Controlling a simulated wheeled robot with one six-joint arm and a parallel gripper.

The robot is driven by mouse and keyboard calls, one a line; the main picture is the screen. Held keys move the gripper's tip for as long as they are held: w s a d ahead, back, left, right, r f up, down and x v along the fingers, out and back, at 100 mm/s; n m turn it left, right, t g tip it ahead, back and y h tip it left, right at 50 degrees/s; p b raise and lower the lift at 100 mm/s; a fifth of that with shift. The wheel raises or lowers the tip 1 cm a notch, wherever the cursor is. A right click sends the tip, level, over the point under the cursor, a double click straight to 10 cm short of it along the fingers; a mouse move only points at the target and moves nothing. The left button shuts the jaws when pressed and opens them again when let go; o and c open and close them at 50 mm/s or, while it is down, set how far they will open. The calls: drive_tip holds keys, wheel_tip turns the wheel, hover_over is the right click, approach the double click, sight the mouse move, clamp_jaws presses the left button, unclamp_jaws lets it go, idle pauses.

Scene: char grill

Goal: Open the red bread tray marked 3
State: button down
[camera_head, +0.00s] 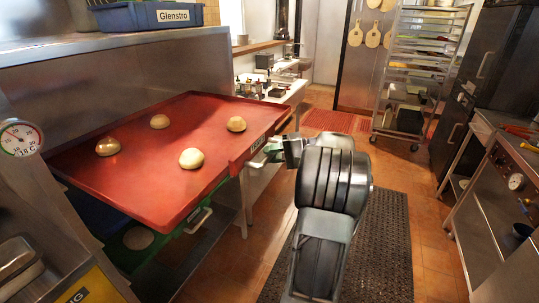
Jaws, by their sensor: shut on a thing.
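The red bread tray (150,178) lies level at the left of the head view, out over the floor in front of the steel cabinet. Several round pale dough pieces sit on it, one of them near its middle (191,158). A small label shows on its right front edge, but I cannot read it. My gripper (262,158) is at that front edge, just below the label, and is shut on the tray's handle. The handle itself is mostly hidden by my gripper and wrist.
A green tray (195,222) with a pale handle and a blue tray (90,212) sit lower, under the red one. A black floor mat (385,250) covers the aisle. A steel counter with oven (500,190) stands right; a rack (415,75) stands behind.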

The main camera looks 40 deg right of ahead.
drive_tip(key=c, duration=1.1)
unclamp_jaws()
drive_tip(key=shift+o, duration=0.2)
drive_tip(key=v, duration=1.3)
drive_tip(key=shift+s+d+b, duration=0.25)
drive_tip(key=shift+d+b, duration=0.05)
drive_tip(key=shift+b, duration=0.05)
drive_tip(key=shift+r, duration=0.15)
